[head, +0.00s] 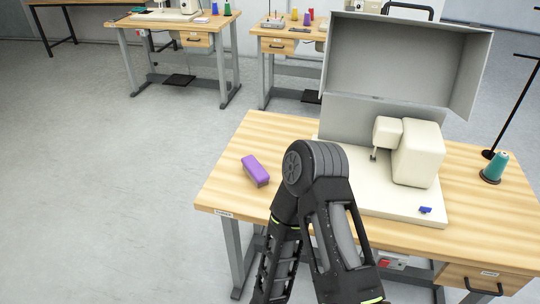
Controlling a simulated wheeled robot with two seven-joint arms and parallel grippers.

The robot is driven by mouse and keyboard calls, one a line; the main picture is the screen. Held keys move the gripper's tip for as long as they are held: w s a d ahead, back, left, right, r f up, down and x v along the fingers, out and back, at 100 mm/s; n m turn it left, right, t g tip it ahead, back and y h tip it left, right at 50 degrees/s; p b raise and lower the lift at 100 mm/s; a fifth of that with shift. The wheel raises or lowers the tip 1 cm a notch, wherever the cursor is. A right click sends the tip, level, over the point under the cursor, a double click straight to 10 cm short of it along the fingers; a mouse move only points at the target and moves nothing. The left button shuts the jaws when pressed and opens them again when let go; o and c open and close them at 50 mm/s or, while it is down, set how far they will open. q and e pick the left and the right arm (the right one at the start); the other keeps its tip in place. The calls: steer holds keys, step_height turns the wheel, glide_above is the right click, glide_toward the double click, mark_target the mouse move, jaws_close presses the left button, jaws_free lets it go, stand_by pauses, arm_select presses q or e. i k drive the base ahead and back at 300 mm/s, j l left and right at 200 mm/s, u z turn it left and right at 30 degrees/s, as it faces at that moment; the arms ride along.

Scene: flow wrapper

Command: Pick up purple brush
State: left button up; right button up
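The purple brush (255,171), a small block-like piece, lies on the wooden table (236,191) near its left edge. It lies apart from the sewing machine and nothing touches it. One of my arms rises from the bottom middle of the head view and bends at a joint just right of the brush, covering part of the table's front. Neither of my grippers shows in this view.
A cream sewing machine (415,155) stands on a white base under an open grey cover (400,63). A small blue piece (425,210) lies on the base. A teal thread cone (494,168) stands at the right. Other worktables stand behind. Open floor lies left.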

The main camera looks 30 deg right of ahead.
mark_target(255, 171)
steer(key=z, duration=0.9)
steer(key=k+u, duration=0.1)
steer(key=u, duration=0.3)
